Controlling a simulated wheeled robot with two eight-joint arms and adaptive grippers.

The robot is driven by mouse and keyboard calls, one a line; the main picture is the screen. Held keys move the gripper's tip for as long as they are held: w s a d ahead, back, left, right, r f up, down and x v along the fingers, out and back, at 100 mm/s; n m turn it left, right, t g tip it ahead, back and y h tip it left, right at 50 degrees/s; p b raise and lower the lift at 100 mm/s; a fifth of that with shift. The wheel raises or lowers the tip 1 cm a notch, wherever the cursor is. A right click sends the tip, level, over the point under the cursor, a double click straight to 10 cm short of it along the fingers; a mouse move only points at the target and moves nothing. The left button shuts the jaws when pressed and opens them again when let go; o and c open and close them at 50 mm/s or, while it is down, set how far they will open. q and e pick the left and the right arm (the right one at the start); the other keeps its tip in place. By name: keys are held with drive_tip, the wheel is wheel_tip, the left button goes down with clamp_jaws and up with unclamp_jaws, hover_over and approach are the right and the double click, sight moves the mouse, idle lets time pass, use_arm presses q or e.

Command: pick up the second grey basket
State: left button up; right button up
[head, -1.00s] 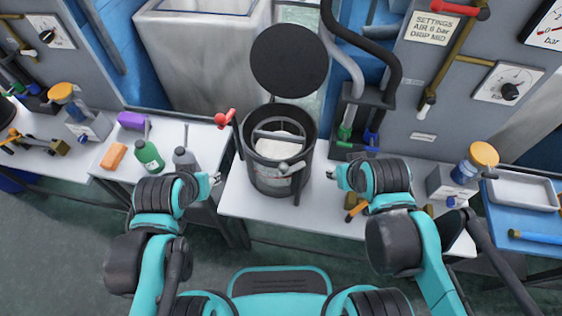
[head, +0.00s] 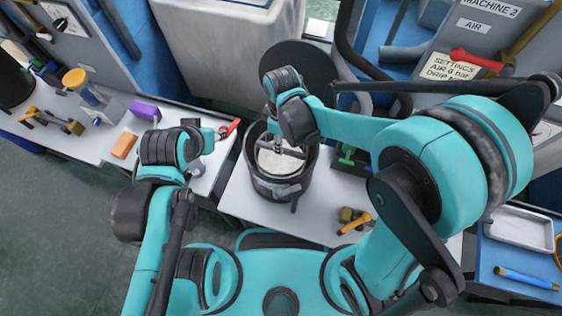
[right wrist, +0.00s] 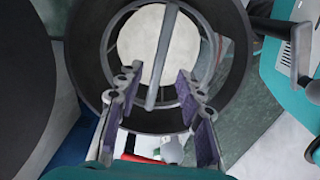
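A grey basket (right wrist: 210,50), a ring with a straight bar handle (right wrist: 163,55) across it, sits inside a dark round pot (right wrist: 240,70) on the white table. A pale round surface shows below the bar. The pot (head: 296,190) also shows in the head view, with the basket inside partly hidden by my right arm. My right gripper (right wrist: 158,85) is open, over the pot's mouth, its fingers on either side of the bar and not closed on it. My left gripper (head: 212,138) is left of the pot; its fingers are too small to read. I see only one such basket.
The pot's round black lid (head: 305,68) stands raised behind it. A red-handled part (head: 229,128) is at the pot's left. A yellow-black tool (head: 354,220) lies on the table to the right. An orange block (head: 124,146) and purple block (head: 145,111) lie on the left table.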

wheel_tip(320, 180, down, 6)
drive_tip(key=b, duration=0.2)
drive_tip(key=shift+w+a+f+b, duration=0.15)
drive_tip(key=shift+f+b, duration=0.1)
drive_tip(key=shift+b, duration=0.15)
drive_tip(key=shift+r, duration=0.1)
drive_tip(key=shift+c, duration=1.2)
clamp_jaws()
